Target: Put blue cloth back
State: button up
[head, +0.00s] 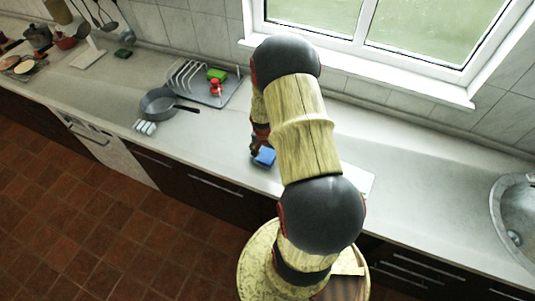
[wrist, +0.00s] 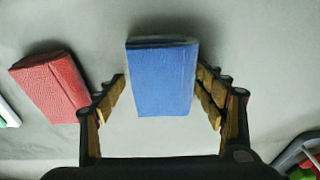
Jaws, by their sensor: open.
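The blue cloth (wrist: 163,78) is a folded, box-like bundle lying on the pale counter, in the middle of the wrist view. It also shows in the head view (head: 264,157), beside my arm near the counter's front edge. My gripper (wrist: 161,92) is open, with one finger on each side of the cloth's lower part in the picture. Gaps show between the fingers and the cloth, and I cannot tell their height above the counter. In the head view my arm hides most of the gripper.
A folded red cloth (wrist: 50,86) lies left of the gripper in the wrist view. In the head view, a pan (head: 158,104) and a dish rack tray (head: 205,87) stand to the left, a sink (head: 515,215) at far right.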

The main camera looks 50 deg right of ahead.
jog(key=shift+r, duration=0.1)
notch_tip(320, 180, up, 12)
jog(key=a, duration=0.2)
notch_tip(320, 180, up, 8)
jog(key=n+t, duration=0.1)
jog(key=n, duration=0.1)
send_over(266, 157)
jog(key=w+a, duration=0.3)
jog(key=a, duration=0.2)
jog(key=a+r+n+t, duration=0.1)
jog(key=a+r+n, duration=0.3)
jog(key=a+r, duration=0.55)
jog(key=s+a+r+n+t+y, duration=0.1)
jog(key=s+a+r+n+t, duration=0.2)
jog(key=s+a+r+n, duration=0.5)
jog(key=s+a+r+p, duration=0.1)
jog(key=s+a+r, duration=0.2)
jog(key=a, duration=0.4)
jog(key=shift+a+r+n+y, duration=0.3)
jog(key=shift+a+r+n, duration=0.1)
jog(key=shift+r, duration=0.45)
jog(key=shift+s, duration=0.1)
notch_tip(266, 157, down, 11)
jog(key=b, duration=1)
jog(key=shift+r+b, duration=0.2)
jog(key=shift+b, duration=0.2)
